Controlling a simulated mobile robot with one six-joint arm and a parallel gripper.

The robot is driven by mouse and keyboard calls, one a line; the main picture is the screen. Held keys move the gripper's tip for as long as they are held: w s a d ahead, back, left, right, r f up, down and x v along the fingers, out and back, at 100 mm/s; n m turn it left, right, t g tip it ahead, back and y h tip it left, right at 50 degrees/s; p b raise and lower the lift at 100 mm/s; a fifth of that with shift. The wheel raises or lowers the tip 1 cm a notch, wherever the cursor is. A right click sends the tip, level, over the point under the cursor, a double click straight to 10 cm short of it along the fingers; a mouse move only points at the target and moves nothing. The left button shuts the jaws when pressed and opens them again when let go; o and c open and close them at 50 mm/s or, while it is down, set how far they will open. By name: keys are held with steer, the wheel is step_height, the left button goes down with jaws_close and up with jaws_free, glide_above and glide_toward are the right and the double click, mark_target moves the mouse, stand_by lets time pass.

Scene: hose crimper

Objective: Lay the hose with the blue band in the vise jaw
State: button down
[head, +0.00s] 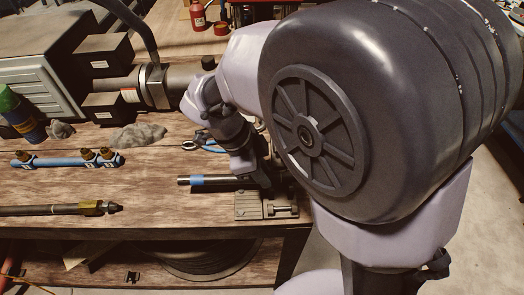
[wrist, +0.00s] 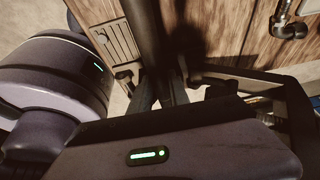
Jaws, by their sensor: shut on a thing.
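The black hose with the blue band (head: 204,181) is roughly level above or on the wooden bench, with its free end pointing left in the head view. My gripper (head: 259,182) is shut on it at its right part, right of the band. The grey vise (head: 249,209) sits at the bench's front right corner, just in front of the hose. In the wrist view, the hose (wrist: 143,25) runs up from between my gripper's fingers (wrist: 165,88), beside the slotted vise plate (wrist: 114,43). My fingers and arm hide the hose's right end, and I cannot tell whether it touches the jaw.
A hose with a brass fitting (head: 60,210) lies at the front left. A blue manifold (head: 65,162) lies behind it. A grey rag (head: 138,136) and the crimper (head: 150,88) are farther back. Bare bench lies left of the held hose.

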steer(key=shift+s+d+f+b, duration=0.1)
steer(key=shift+s+f+b, duration=0.25)
steer(key=shift+f, duration=0.25)
steer(key=shift+s+f+b, duration=0.3)
steer(key=shift+f+b, duration=0.05)
steer(key=shift+f, duration=0.2)
stand_by(0.4)
steer(key=c, duration=1.2)
jaws_free()
steer(key=shift+o, duration=0.2)
steer(key=r, duration=0.1)
steer(key=w+a+r+p, duration=0.1)
steer(key=r, duration=0.1)
steer(key=r+p, duration=0.1)
steer(key=shift+w+a+r, duration=0.25)
steer(key=shift+a, duration=0.05)
steer(key=p+v, duration=0.6)
steer(key=v, duration=0.8)
steer(key=s+d+f+n+t+y+b, duration=0.2)
steer(key=s+d+n+t+y+b, duration=0.3)
steer(key=s+d+n, duration=0.6)
steer(key=d+n+y, duration=0.1)
steer(key=d+n, duration=0.1)
steer(key=n, duration=0.1)
steer(key=shift+t, duration=0.3)
